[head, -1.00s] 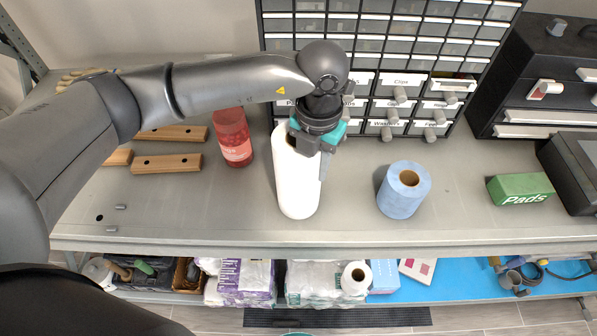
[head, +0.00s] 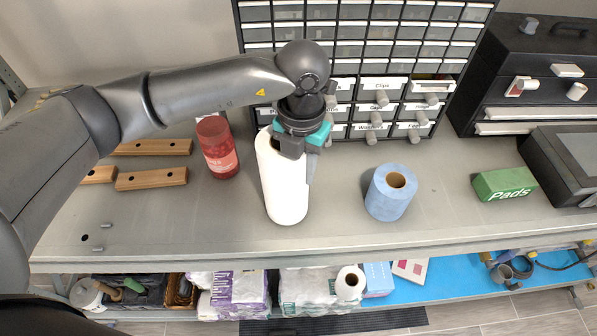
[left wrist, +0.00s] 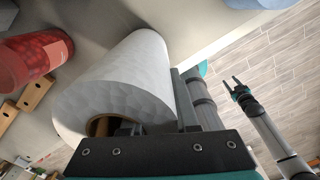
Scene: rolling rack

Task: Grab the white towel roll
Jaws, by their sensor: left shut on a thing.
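The white towel roll (head: 283,190) stands upright near the front of the grey worktop in the head view. My left gripper (head: 296,160) is at its top from above, shut on its wall. In the left wrist view the white towel roll (left wrist: 128,75) fills the middle, with its brown core opening at the bottom. One finger of the left gripper (left wrist: 155,128) is at the core and the other lies along the outside. My right gripper (left wrist: 236,90) shows at the right of the left wrist view, its two fingers apart, with nothing between them.
A red bottle (head: 217,147) stands left of the roll and a blue roll (head: 390,193) stands to its right. Drawer units (head: 370,75) rise behind. A green Pads box (head: 504,184) lies at the right. Wooden bars (head: 152,179) lie at the left.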

